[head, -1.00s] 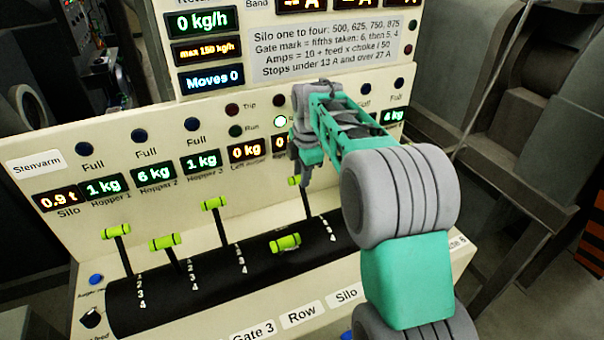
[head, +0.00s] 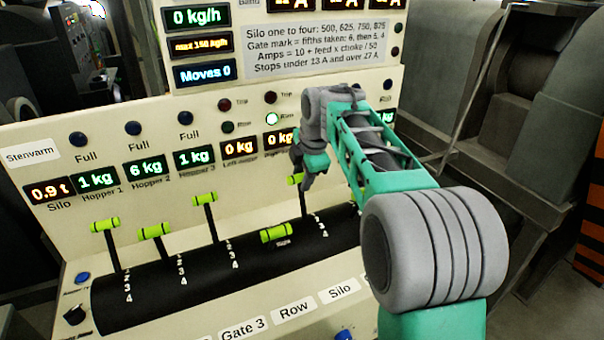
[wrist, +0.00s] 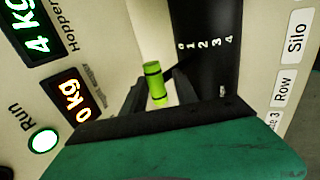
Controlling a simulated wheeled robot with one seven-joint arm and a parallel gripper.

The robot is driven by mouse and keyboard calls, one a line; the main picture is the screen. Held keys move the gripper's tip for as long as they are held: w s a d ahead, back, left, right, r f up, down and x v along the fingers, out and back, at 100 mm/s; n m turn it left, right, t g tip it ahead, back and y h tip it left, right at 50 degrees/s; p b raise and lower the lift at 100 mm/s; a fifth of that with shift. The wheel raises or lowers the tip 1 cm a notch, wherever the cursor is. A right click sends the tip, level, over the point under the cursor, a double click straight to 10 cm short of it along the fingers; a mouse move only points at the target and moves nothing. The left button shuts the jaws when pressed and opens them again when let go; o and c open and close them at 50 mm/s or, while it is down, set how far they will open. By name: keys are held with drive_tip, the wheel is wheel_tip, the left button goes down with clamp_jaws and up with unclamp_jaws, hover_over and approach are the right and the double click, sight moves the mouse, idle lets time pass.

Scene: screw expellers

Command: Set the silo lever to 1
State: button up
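The silo lever has a bright green handle (head: 293,180) on a dark shaft and stands in the rightmost visible slot of the black drum. It leans back toward the panel, near the 0 end of its scale. In the wrist view its handle (wrist: 154,84) shows between my two dark fingers. My gripper (head: 304,180) is at this handle in the head view and partly covers it. The fingers are open, one on each side of the handle, with gaps visible. The scale (wrist: 205,44) reads 0 to 4, and the Silo label (wrist: 297,38) is on the front ledge.
The row lever's handle (head: 279,233) is tipped forward just left of the silo lever. Several other green-handled levers, such as the gate lever (head: 204,198), stand further left. The panel (head: 55,185) with displays rises behind. My arm hides the right part of the console.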

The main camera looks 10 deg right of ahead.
drive_tip(key=shift+o, duration=1.1)
drive_tip(key=shift+r, duration=0.1)
drive_tip(key=shift+r, duration=0.15)
drive_tip(key=v, duration=0.7)
drive_tip(key=shift+r, duration=0.2)
drive_tip(key=shift+s, duration=0.15)
